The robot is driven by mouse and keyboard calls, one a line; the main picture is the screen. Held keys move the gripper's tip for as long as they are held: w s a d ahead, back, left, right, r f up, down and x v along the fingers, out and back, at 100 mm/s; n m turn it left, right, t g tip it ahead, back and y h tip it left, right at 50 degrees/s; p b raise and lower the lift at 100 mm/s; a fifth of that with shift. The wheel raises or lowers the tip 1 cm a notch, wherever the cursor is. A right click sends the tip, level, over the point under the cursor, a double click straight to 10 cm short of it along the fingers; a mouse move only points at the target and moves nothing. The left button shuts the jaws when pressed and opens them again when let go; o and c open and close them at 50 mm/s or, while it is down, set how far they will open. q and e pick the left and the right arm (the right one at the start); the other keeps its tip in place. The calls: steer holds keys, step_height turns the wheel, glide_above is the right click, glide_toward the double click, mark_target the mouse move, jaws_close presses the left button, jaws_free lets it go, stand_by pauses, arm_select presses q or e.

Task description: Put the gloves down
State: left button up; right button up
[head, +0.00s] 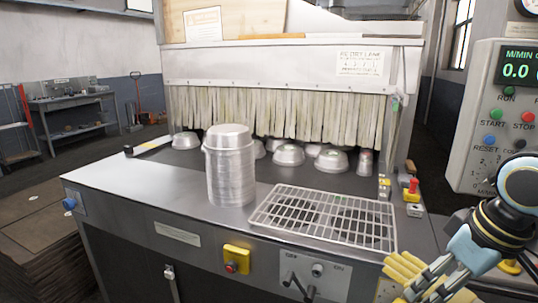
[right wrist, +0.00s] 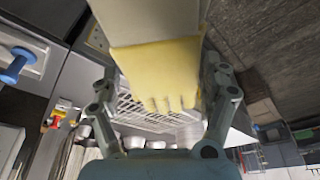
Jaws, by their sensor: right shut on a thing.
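Yellow gloves (head: 402,270) with pale cuffs are held at the lower right of the head view, in front of the machine's right front corner. My right gripper (head: 432,280) is shut on them. In the right wrist view the gloves (right wrist: 160,72) sit between the two fingers of the gripper (right wrist: 160,95), with the yellow fingers of the gloves hanging out toward the wire rack. No surface visibly supports the gloves. My left gripper is not in view.
Several upturned pans (head: 290,154) lie by the strip curtain (head: 270,112). A control box (head: 500,130) hangs at right. Bare metal lies left of the stack.

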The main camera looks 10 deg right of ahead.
arm_select(q)
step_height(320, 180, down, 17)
steer(key=b, duration=1.6)
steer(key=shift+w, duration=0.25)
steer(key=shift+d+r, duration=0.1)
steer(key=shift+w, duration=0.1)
